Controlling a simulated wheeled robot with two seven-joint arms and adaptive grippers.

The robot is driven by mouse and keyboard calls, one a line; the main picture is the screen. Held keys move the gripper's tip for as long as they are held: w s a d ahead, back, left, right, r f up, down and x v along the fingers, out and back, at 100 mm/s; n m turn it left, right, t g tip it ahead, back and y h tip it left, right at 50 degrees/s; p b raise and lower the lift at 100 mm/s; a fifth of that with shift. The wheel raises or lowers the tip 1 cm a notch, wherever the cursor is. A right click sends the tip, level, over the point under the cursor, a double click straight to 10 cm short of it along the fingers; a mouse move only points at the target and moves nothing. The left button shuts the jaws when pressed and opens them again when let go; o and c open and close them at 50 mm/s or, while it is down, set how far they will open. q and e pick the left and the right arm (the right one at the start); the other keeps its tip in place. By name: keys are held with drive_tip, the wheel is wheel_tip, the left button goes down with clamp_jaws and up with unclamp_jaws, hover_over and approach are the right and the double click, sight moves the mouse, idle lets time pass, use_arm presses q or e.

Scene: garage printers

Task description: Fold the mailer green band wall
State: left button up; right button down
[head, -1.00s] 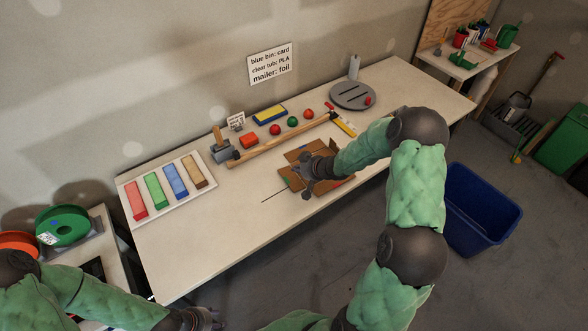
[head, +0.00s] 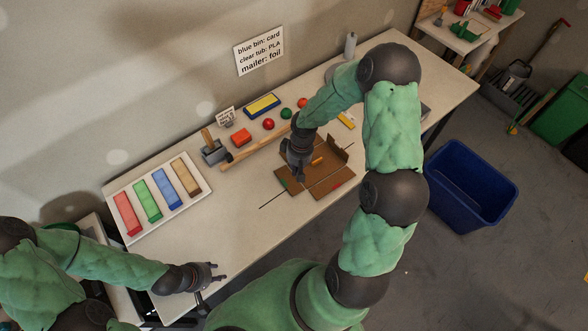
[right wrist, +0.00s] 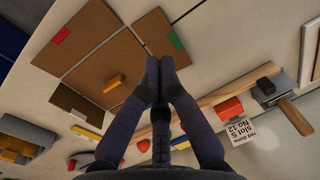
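The mailer (head: 326,180) is a brown cardboard piece, partly opened out on the bench, with an orange block (head: 317,161) on its middle panel. Its green-banded wall (right wrist: 142,50) lies spread outward on the left, with the green band (right wrist: 175,40) near its outer edge. A red-marked flap (right wrist: 85,35) also lies out, and the far right side looks raised. My right gripper (right wrist: 159,66) points down beside the green-banded wall, fingertips together with nothing seen between them. Contact cannot be told. My left gripper (head: 217,272) is empty near the bench's front edge, fingers apart.
A tray of coloured bars (head: 138,225) is at left. A blue bin (head: 470,190) stands on the floor. The front bench strip is clear.

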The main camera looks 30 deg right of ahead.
sight(292, 192)
use_arm(q)
drive_tip(key=shift+f+b, duration=0.35)
use_arm(e)
drive_tip(key=f, duration=0.4)
drive_tip(key=a+f, duration=0.1)
drive_tip(key=f, duration=0.7)
drive_tip(key=shift+a+f, duration=0.25)
drive_tip(key=shift+f, duration=0.05)
use_arm(q)
wheel_tip(292, 192, down, 2)
drive_tip(key=shift+f+b, duration=0.15)
drive_tip(key=shift+b, duration=1)
use_arm(e)
drive_tip(key=shift+a+f, duration=0.1)
drive_tip(key=shift+f, duration=0.55)
drive_tip(key=shift+s+a+r, duration=0.1)
drive_tip(key=shift+r, duration=0.1)
